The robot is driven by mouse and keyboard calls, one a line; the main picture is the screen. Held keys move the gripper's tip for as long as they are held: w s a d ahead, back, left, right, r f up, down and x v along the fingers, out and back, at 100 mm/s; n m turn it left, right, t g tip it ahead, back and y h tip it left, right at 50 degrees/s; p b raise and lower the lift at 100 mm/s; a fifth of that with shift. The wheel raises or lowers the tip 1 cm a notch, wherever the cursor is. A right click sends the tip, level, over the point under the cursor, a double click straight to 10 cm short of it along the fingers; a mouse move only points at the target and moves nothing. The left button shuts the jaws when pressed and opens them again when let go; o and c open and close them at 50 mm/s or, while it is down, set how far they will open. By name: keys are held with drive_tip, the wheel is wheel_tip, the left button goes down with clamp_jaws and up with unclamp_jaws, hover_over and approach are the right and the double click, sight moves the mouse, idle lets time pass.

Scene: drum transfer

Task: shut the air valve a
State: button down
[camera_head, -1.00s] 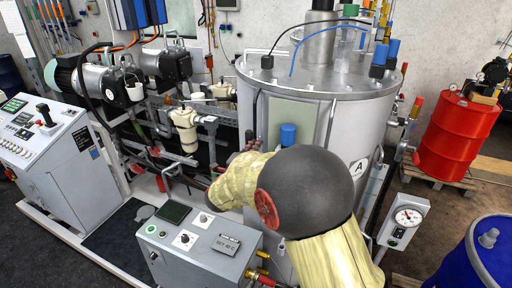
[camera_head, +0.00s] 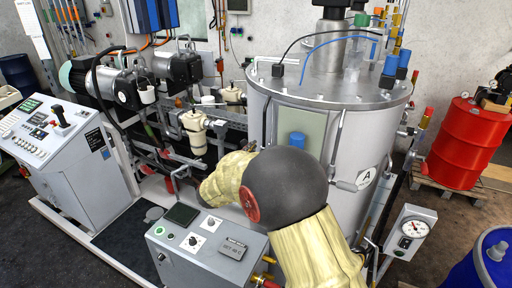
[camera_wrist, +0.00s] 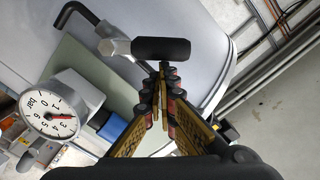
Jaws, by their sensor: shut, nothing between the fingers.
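My gripper (camera_wrist: 160,80) shows in the wrist view with its fingers together and nothing between them. Just beyond the fingertips is a black bar handle (camera_wrist: 160,48) on a metal block (camera_wrist: 113,46); it may be the air valve's handle, but no label shows. Whether the fingertips touch it I cannot tell. A white gauge in bar (camera_wrist: 50,115) and a blue knob (camera_wrist: 107,124) lie to the left. In the head view, the tank marked A (camera_head: 270,110) carries a pale green panel with a blue cap (camera_head: 298,139). My arm hides my gripper there.
A grey control box (camera_head: 205,245) stands in front, close to my arm. A gauge box (camera_head: 408,230) and a red drum (camera_head: 465,145) are at the right, a blue drum (camera_head: 485,260) at the lower right. A console (camera_head: 65,160) stands at the left.

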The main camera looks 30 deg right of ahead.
drive_tip(key=w+a+f+n+p, duration=0.1)
drive_tip(key=n, duration=0.1)
drive_tip(key=w+a+f+n, duration=0.1)
drive_tip(key=n, duration=0.1)
drive_tip(key=w+a+f+n+p, duration=0.1)
drive_tip(key=n, duration=0.2)
drive_tip(key=shift+w+f+g+p, duration=0.25)
drive_tip(key=shift+w+g+p, duration=0.05)
drive_tip(key=shift+w, duration=0.15)
idle(0.5)
